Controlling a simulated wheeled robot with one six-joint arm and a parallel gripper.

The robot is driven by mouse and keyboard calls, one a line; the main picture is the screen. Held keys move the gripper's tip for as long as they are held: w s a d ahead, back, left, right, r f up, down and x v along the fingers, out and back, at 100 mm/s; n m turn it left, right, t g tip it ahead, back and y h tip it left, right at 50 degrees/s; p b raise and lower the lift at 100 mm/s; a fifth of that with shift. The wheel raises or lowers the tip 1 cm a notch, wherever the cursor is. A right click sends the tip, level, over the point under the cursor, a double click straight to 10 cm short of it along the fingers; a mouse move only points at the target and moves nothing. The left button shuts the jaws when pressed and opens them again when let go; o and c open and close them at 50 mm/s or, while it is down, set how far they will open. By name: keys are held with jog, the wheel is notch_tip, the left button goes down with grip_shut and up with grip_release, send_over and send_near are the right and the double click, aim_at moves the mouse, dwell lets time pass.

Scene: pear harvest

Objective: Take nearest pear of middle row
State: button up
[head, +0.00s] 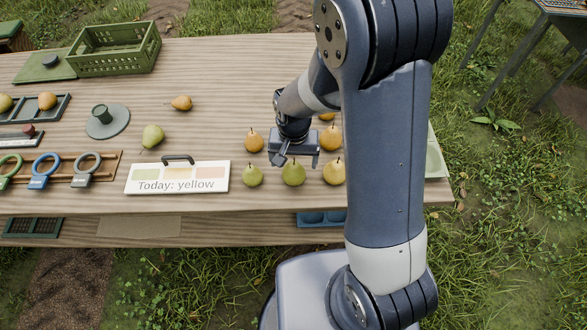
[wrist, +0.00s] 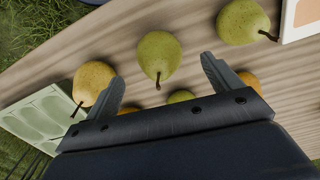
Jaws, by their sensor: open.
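Pears stand in a grid on the wooden table. In the near line are a green pear (head: 253,176) at left, a green pear (head: 293,173) in the middle and a yellow pear (head: 334,171) at right. My gripper (head: 297,161) is open and empty, just behind and above the middle green pear. In the wrist view, that pear (wrist: 158,55) shows beyond and between the fingertips of my gripper (wrist: 163,74), apart from them. The yellow pear (wrist: 93,80) is close to the left finger. Another greenish pear (wrist: 180,96) is mostly hidden by the gripper body.
A sign (head: 178,178) reading "Today: yellow" stands left of the grid. A loose green pear (head: 153,136) and a yellow pear (head: 181,103) lie behind it. A green crate (head: 115,65) is at back left. A pale green tray (wrist: 40,118) sits beside the grid.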

aim_at(294, 173)
jog(key=shift+s+f+p, duration=0.15)
jog(key=shift+f+p, duration=0.4)
jog(key=shift+f, duration=2.6)
jog(key=c, duration=1.2)
